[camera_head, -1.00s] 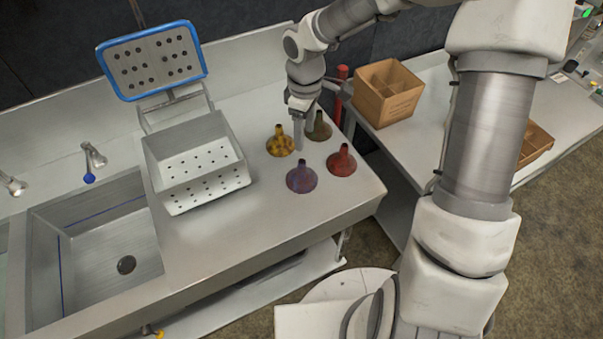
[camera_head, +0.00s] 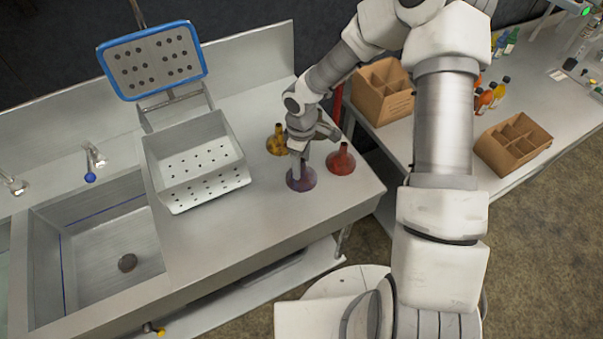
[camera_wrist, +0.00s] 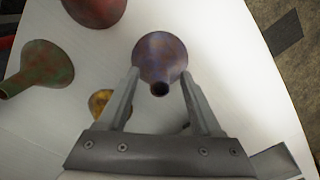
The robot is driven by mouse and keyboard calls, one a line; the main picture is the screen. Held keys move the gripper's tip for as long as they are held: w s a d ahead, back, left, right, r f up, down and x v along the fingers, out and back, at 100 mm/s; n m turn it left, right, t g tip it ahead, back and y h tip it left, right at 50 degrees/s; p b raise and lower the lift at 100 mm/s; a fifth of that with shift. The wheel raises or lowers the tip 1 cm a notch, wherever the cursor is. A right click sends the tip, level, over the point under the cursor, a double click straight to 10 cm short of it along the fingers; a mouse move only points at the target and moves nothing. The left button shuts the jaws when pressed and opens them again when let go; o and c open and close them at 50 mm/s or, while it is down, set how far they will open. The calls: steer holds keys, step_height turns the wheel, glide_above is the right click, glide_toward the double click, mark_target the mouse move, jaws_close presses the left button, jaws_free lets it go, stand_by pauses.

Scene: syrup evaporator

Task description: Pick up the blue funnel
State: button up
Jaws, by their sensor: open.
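The blue funnel (camera_head: 301,180), mottled blue and purple, stands wide end down with its spout up on the steel counter. My gripper (camera_head: 299,163) is directly above it and hides part of its spout in the head view. In the wrist view, my gripper (camera_wrist: 160,82) is open, with one finger on each side of the blue funnel (camera_wrist: 160,57) and its dark spout opening between them. I cannot tell whether the fingers touch it.
A red funnel (camera_head: 341,160) stands close to the right, and a yellow funnel (camera_head: 277,140) behind. A green funnel (camera_wrist: 42,68) shows in the wrist view. A perforated steel basket (camera_head: 195,160) and a sink (camera_head: 95,240) lie left. The counter's front is clear.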

steer(key=shift+c, duration=0.2)
jaws_close()
stand_by(0.4)
steer(key=shift+r, duration=0.55)
step_height(320, 180, up, 3)
steer(key=shift+w+d+f, duration=0.1)
steer(key=shift+f, duration=0.05)
steer(key=s+d+r, duration=0.2)
steer(key=s+r, duration=0.5)
steer(key=s, duration=0.4)
steer(key=shift+s+d, duration=0.25)
steer(key=shift+s, duration=0.05)
steer(key=shift+r, duration=0.1)
steer(key=shift+w, duration=0.1)
